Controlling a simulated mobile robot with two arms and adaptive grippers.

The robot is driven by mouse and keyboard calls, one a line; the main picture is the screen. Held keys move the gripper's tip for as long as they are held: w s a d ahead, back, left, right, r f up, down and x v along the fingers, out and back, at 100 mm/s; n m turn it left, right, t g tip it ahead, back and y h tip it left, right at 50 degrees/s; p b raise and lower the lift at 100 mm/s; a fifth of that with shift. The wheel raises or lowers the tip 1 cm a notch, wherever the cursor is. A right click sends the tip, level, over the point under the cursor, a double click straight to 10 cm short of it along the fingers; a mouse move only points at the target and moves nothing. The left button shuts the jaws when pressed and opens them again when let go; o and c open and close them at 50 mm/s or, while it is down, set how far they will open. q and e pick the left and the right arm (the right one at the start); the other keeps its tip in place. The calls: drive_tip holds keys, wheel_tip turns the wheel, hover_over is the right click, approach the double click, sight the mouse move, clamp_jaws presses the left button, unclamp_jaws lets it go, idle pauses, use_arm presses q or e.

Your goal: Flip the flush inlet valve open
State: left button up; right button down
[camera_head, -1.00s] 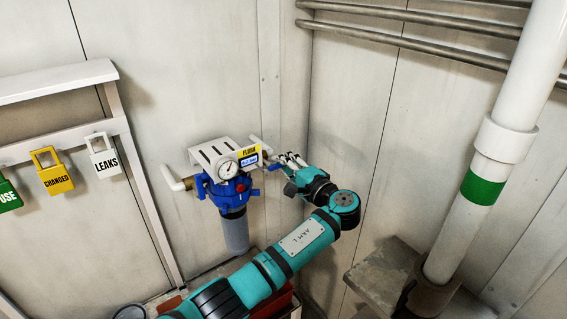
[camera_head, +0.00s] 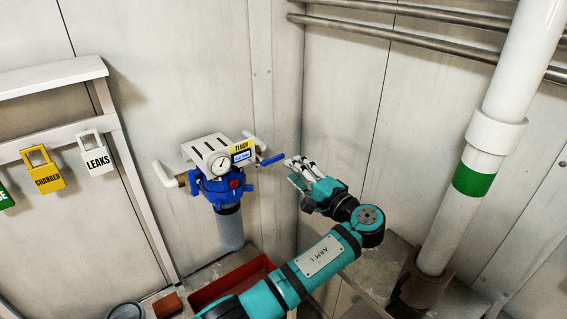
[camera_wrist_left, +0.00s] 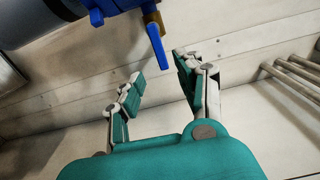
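The flush inlet valve's blue lever (camera_head: 271,160) sticks out to the right of the blue filter unit (camera_head: 222,188), below the yellow FLUSH label (camera_head: 241,148). In the left wrist view the blue lever (camera_wrist_left: 158,45) hangs from a brass fitting (camera_wrist_left: 152,16) at the top middle. My left gripper (camera_head: 296,167) is just right of the lever, with a small gap between them. In the left wrist view its two fingers (camera_wrist_left: 158,76) are spread apart with nothing between them, and the lever's tip is near the right finger. My right gripper is not in view.
A white bracket with a gauge (camera_head: 222,163) sits over the filter. A red tray (camera_head: 235,281) lies below it. Padlock-shaped tags (camera_head: 96,158) hang at left. A thick white pipe (camera_head: 495,130) stands at right. Wall space right of the gripper is free.

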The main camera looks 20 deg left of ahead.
use_arm(q)
drive_tip(key=shift+v, duration=2.2)
